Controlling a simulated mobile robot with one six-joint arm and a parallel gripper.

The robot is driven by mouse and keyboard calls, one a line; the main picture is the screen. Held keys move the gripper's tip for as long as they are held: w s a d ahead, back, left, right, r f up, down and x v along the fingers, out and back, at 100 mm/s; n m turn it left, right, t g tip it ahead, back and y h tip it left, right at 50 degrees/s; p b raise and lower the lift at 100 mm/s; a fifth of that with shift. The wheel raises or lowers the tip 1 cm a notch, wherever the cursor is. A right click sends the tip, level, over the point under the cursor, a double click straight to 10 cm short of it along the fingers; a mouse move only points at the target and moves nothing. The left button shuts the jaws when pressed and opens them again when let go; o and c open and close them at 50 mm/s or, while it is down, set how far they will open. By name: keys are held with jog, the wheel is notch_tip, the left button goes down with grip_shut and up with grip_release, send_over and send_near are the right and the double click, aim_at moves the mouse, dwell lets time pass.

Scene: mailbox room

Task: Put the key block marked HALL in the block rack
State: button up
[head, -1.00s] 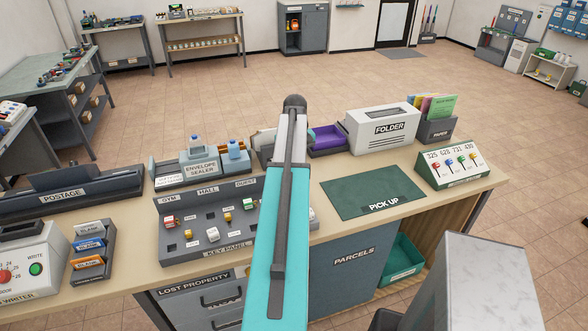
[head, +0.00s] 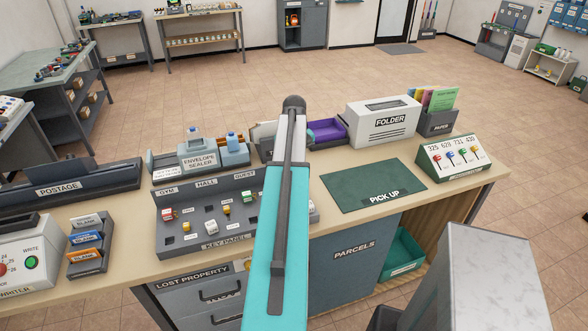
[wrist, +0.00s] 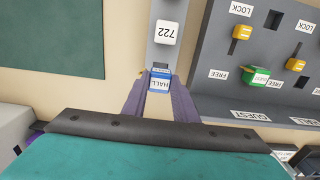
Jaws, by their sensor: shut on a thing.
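In the wrist view my gripper (wrist: 160,92) has its two purple fingers shut on a blue block with a white label, the HALL key block (wrist: 160,82). In the head view my teal arm hides my gripper, the held block and most of the holder.
The key panel (head: 190,241) with coloured switches lies left of my arm in the head view. The green PICK UP mat (head: 372,184) is bare on the right. The FOLDER machine (head: 383,122) and envelope sealer (head: 199,158) stand behind. The POSTAGE unit (head: 60,190) is at left.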

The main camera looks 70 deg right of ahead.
jog(key=shift+s+f, duration=0.1)
jog(key=shift+f, duration=0.25)
dwell(0.5)
jog(key=shift+f, duration=0.65)
jog(key=shift+f, duration=0.1)
jog(key=shift+f, duration=0.2)
jog(key=o, duration=1.1)
jog(key=shift+r, duration=0.15)
jog(key=shift+r+p, duration=1.9)
jog(key=shift+r, duration=1.5)
